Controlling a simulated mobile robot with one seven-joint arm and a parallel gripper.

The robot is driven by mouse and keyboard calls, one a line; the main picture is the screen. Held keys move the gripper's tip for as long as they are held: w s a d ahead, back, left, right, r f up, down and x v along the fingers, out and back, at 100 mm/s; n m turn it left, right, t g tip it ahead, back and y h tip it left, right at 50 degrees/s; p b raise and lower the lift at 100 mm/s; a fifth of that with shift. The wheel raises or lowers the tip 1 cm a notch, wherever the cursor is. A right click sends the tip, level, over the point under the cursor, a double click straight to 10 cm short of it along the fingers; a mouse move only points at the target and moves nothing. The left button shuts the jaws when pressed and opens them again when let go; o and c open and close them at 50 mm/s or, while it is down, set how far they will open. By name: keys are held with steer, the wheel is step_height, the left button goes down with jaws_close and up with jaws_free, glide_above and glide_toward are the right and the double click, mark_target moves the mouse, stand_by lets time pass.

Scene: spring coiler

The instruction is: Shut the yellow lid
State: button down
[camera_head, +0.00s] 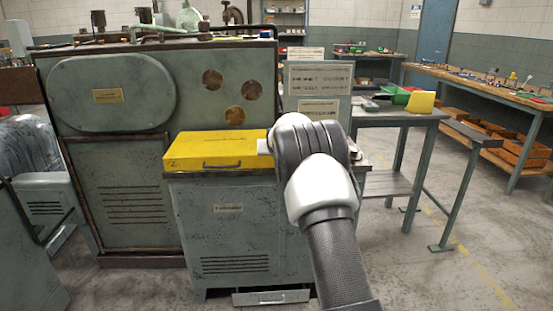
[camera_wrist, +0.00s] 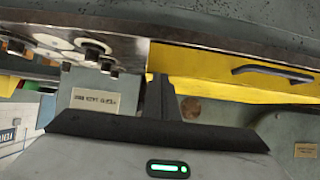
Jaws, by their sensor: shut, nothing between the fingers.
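The yellow lid (camera_head: 215,149) lies about flat on top of a grey-green cabinet, with a dark handle (camera_head: 222,164) on its front face. I see no clear gap under its front edge. In the wrist view, which is turned nearly upside down, the lid (camera_wrist: 205,62) and its handle (camera_wrist: 272,72) fill the upper right. My gripper (camera_wrist: 160,95) is shut and empty, near the lid's right end. Whether it touches the lid I cannot tell. In the head view my wrist hides most of the gripper and the cabinet top's right part.
The cabinet (camera_head: 240,222) stands before a large green machine (camera_head: 115,92). Round metal fittings (camera_wrist: 95,52) sit on the cabinet top beside the lid. A sign board (camera_head: 320,78) stands behind my wrist. A side table (camera_head: 390,115) is at right; open floor lies front right.

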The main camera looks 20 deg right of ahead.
steer(key=s+a+r+g+y, duration=0.1)
steer(key=s+a+r, duration=0.25)
steer(key=s, duration=0.75)
steer(key=s+a+r+g, duration=0.15)
steer(key=s+r, duration=0.35)
steer(key=s, duration=0.5)
steer(key=s+a+r+y, duration=0.1)
steer(key=s+a+r, duration=0.25)
steer(key=s, duration=0.75)
steer(key=s+a+f+n+g+p, duration=0.1)
steer(key=s+a+n+g+p, duration=0.15)
steer(key=s, duration=2.45)
step_height(320, 180, up, 22)
steer(key=p, duration=2.2)
steer(key=shift+w+a+r+g, duration=0.25)
steer(key=shift+w+a+g, duration=0.1)
steer(key=shift+a, duration=0.1)
